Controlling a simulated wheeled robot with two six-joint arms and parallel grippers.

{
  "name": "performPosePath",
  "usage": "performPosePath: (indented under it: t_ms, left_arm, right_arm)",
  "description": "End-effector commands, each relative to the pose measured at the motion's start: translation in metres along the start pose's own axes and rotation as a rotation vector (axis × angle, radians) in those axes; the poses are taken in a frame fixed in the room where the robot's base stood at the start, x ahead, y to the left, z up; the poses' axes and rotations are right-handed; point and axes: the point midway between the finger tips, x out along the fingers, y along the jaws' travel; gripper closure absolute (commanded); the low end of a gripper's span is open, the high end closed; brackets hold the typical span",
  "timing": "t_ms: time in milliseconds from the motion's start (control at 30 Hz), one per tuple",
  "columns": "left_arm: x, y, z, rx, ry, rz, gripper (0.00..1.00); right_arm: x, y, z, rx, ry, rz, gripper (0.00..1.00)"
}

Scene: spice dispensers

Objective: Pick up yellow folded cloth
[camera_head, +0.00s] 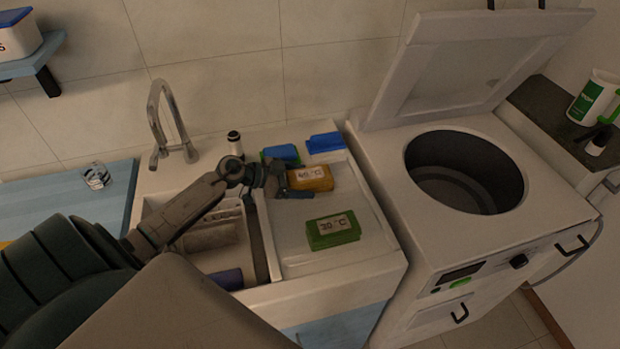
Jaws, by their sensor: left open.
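The yellow folded cloth (312,178) carries a white temperature label and lies on the pale tray area right of the sink. My left gripper (292,180) is at the cloth's left end, with its open fingers close around or beside that end. I cannot tell whether the fingers touch the cloth. My right gripper is not in view.
A green folded cloth (333,231) with a white label lies nearer. Blue cloths (325,142) lie behind. A tall faucet (165,120) and a small dark-capped bottle (235,144) stand at the back. An open top-loading washer (420,240) stands to the right.

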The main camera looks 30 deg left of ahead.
Motion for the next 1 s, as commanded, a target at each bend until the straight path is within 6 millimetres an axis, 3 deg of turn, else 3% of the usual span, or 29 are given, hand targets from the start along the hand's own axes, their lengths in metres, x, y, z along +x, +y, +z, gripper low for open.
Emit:
performPosePath:
  t_ms: [267, 500, 533, 833, 1000]
  left_arm:
    - [0.002, 0.0, 0.0, 0.0, -0.001, 0.001, 0.16]
    - [0.002, 0.0, 0.0, 0.0, -0.001, 0.0, 0.64]
    - [0.002, 0.0, 0.0, 0.0, -0.001, 0.0, 0.67]
    - [-0.001, 0.0, -0.005, 0.002, 0.0, 0.0, 0.67]
    - [-0.011, 0.0, -0.03, 0.006, 0.0, 0.001, 0.67]
  right_arm:
    - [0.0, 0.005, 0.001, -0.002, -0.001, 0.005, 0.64]
    - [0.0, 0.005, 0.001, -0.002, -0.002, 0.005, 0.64]
    - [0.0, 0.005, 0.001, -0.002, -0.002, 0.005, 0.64]
    - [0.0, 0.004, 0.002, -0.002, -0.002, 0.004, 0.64]
    - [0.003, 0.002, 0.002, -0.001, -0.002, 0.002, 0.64]
